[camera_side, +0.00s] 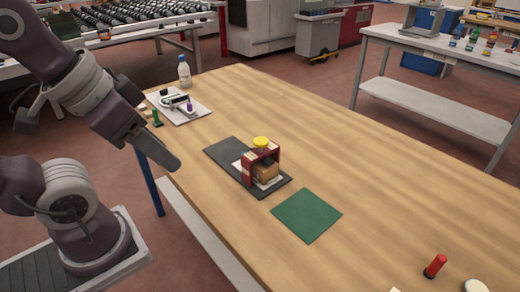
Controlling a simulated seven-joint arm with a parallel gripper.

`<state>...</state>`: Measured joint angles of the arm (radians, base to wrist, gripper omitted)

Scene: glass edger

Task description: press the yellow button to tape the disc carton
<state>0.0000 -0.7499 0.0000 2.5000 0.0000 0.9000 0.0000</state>
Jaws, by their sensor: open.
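The yellow button (261,142) sits on top of a small dark red taping frame (246,168) on the wooden table. The brown disc carton (266,171) is inside the frame, partly hidden by it, on a pale piece over a dark grey base (222,152). My gripper (172,163) is at the left edge of the table, left of the frame and apart from the button. Its jaws are open, though the fingers overlap from this angle. I see nothing held in it.
A green mat (306,215) lies right of the frame. A white board with small items (195,112) and a bottle (184,72) stand at the back left. The table's right side is mostly clear.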

